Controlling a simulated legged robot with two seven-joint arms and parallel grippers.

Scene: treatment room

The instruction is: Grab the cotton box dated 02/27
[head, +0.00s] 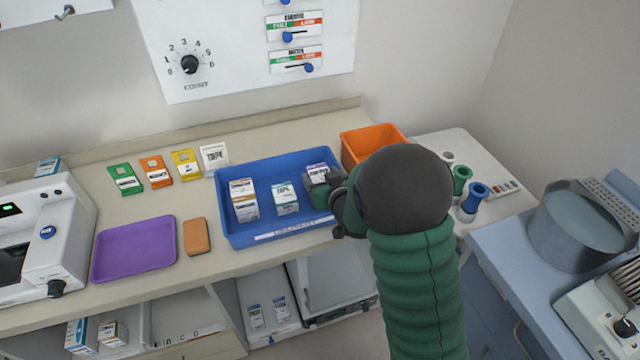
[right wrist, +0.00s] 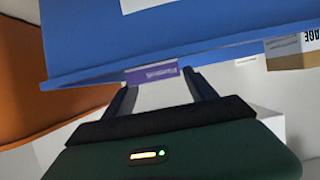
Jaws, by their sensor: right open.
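A white box with a purple band (head: 317,170) stands at the right end of the blue tray (head: 282,236). Its print looks like a cotton label, but I cannot read a date on it. My right gripper (head: 325,191) is open at this box, and its dark hand covers part of the box and the tray's right end. In the right wrist view the purple band (right wrist: 152,74) shows between the tips of the two open fingers (right wrist: 160,90). I cannot tell whether they touch it. My left gripper is not in view.
In the tray also stand a brown-and-white box (head: 243,200) and a white box (head: 285,197). An orange bin (head: 372,143) is just behind right. A purple tray (head: 135,248) and an orange block (head: 197,237) lie left.

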